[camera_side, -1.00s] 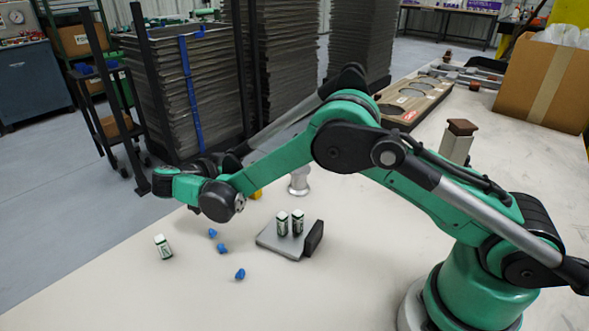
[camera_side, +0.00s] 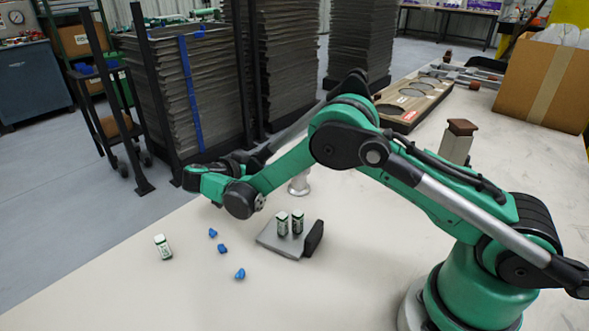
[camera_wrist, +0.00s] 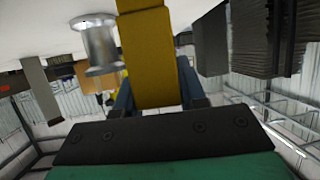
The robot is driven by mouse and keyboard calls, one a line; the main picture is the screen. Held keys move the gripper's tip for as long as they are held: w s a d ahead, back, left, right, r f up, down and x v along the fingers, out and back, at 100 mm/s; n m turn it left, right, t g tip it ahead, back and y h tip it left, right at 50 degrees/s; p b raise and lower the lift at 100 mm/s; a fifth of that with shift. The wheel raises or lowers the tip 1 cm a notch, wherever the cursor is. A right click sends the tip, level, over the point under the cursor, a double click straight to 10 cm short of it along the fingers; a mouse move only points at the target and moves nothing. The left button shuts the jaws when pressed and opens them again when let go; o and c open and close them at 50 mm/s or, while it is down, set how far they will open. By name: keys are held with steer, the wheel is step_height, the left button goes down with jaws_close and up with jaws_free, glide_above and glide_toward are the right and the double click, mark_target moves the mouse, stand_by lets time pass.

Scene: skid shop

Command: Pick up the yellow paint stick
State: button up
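The yellow paint stick (camera_wrist: 150,55) fills the upper middle of the wrist view, close to the camera and between the fingers of my gripper. The dark left finger (camera_wrist: 124,98) and right finger (camera_wrist: 188,82) flank it closely. I cannot tell whether they press on it or only stand around it. In the side view my gripper's fingers and the stick are hidden behind my arm and wrist. The stick's far end runs out of the wrist view at the top.
A grey plate with a black end (camera_side: 314,238) bears two green-white batteries (camera_side: 282,223). A third battery (camera_side: 163,246) and blue pieces (camera_side: 222,248) lie nearby. A silver pedestal (camera_wrist: 95,45) stands close beyond the stick, also visible in the side view (camera_side: 299,184). The table's front is clear.

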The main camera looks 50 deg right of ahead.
jaws_close()
steer(key=shift+r, duration=0.15)
